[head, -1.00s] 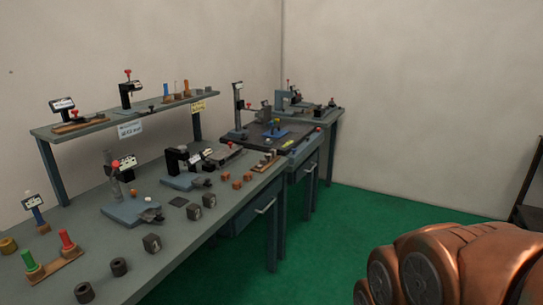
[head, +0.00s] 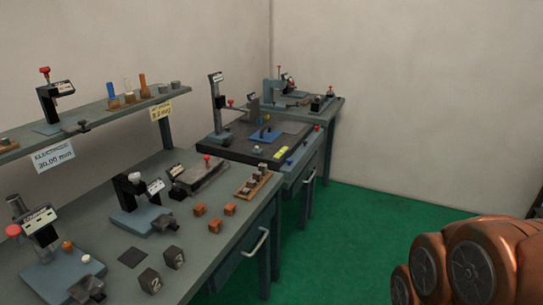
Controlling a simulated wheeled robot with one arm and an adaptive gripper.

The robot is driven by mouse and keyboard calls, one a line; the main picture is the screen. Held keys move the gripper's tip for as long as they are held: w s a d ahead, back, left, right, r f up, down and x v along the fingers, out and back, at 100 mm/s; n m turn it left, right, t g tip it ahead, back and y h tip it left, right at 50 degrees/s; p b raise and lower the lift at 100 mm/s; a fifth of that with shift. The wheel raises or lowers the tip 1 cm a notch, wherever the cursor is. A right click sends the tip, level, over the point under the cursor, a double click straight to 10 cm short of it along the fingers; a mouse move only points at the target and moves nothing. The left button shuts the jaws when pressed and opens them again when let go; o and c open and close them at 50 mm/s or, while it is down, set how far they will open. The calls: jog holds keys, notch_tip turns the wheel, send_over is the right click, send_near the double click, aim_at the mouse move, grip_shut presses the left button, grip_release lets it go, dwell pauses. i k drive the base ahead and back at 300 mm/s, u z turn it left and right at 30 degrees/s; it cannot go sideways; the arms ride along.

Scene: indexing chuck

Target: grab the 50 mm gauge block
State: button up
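No block with a readable 50 mm mark shows in the head view, so I cannot tell which is the 50 mm gauge block. A wooden holder (head: 248,193) with several small grey pieces stands near the right edge of the grey bench (head: 217,254); they may be gauge blocks, but are too small to read. My gripper is not in view; only copper-coloured parts of my arm show at the lower right.
Dark numbered cubes (head: 150,281), orange cubes (head: 215,226) and gauge stands (head: 139,212) crowd the bench. A shelf (head: 100,117) runs above its back. A dark surface plate (head: 225,147) lies beyond. Green floor (head: 370,225) is clear to the right.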

aim_at(262, 167)
jog(key=u, duration=0.5)
jog(key=i, duration=1.4)
jog(key=u, duration=0.65)
